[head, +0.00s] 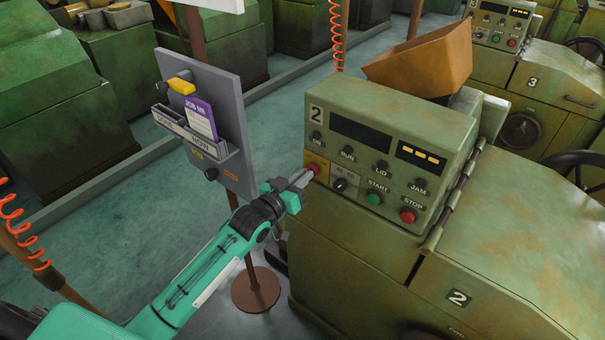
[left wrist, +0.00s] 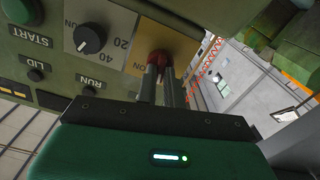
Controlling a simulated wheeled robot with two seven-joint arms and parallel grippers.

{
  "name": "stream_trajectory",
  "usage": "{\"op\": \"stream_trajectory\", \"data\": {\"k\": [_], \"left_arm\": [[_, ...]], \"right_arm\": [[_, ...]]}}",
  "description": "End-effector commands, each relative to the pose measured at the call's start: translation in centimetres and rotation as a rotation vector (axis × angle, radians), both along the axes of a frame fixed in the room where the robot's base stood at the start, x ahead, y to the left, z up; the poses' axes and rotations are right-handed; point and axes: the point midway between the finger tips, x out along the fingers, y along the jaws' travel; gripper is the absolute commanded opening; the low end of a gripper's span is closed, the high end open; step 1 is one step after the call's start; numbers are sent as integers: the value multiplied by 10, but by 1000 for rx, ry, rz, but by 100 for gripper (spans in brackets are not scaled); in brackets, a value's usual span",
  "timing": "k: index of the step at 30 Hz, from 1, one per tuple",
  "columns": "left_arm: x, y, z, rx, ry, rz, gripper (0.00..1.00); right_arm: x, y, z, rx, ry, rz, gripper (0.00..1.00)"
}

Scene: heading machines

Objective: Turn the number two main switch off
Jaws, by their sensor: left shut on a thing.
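The machine numbered 2 (head: 375,165) has a green control panel. Its main switch, a red knob (head: 313,167) on a yellow plate, sits at the panel's lower left. My left gripper (head: 302,178) reaches it from the left, with its fingers shut on the knob. In the left wrist view the two fingers (left wrist: 161,85) close around the red knob (left wrist: 157,57), and the yellow plate (left wrist: 165,35) shows behind. The fingers partly cover the knob, so I cannot tell which way it is turned. My right gripper is in neither view.
Beside the switch are a black selector knob (head: 340,184), a green START button (head: 374,198) and a red STOP button (head: 407,215). Machine 3 (head: 540,85) stands behind.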

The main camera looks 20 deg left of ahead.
Motion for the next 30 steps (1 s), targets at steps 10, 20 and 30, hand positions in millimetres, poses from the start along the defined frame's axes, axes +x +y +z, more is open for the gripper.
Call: {"op": "stream_trajectory", "data": {"k": [10, 20, 30], "left_arm": [[0, 0, 0, -291, 108, 0, 0], [0, 1, -1, -471, 173, 0, 0], [0, 1, -2, -536, 197, 0, 0]], "right_arm": [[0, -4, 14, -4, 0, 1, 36], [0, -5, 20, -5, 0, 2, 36], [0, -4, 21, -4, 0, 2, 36]]}}
